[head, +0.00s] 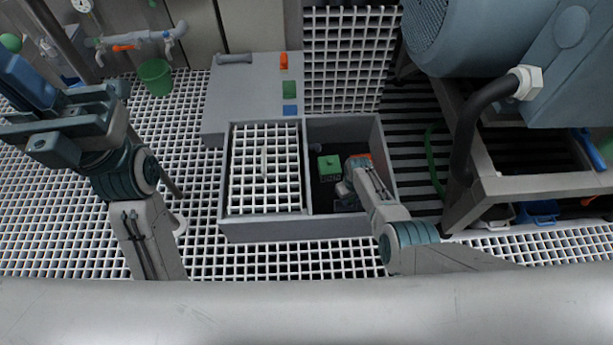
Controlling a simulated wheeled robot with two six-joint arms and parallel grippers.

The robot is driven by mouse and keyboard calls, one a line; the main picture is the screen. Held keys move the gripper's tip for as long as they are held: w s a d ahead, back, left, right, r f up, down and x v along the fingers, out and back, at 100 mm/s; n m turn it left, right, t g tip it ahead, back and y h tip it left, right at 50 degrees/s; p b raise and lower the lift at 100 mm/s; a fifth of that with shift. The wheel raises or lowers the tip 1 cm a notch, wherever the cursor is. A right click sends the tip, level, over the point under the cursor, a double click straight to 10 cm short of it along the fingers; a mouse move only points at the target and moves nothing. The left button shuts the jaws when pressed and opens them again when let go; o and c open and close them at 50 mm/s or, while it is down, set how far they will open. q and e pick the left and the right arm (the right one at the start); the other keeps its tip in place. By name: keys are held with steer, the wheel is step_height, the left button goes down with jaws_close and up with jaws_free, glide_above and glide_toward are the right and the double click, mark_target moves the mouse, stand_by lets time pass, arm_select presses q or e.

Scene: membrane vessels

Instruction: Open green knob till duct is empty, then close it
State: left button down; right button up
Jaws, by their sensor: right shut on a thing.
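A green block-like knob (329,166) sits in the dark open right compartment of a grey box (265,229). My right gripper (348,180) reaches down into this compartment, just right of the green knob. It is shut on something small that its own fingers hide. An orange-red part (359,158) shows at the gripper's far side; I cannot tell if it is touched. My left gripper (32,112) is raised at the far left, empty, with its fingers apart. The duct's contents cannot be made out.
A white grating (265,185) covers the box's left compartment. Behind it, a grey slab (240,95) bears orange, green and blue marks. A large blue-grey machine on a frame (540,187) blocks the right. A green bucket (155,77) stands at the back left on grated floor.

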steer(key=m, duration=1.1)
steer(key=o, duration=1)
steer(key=shift+c, duration=0.2)
steer(key=shift+r, duration=0.1)
step_height(320, 180, up, 11)
steer(key=p, duration=0.7)
steer(key=shift+f, duration=0.2)
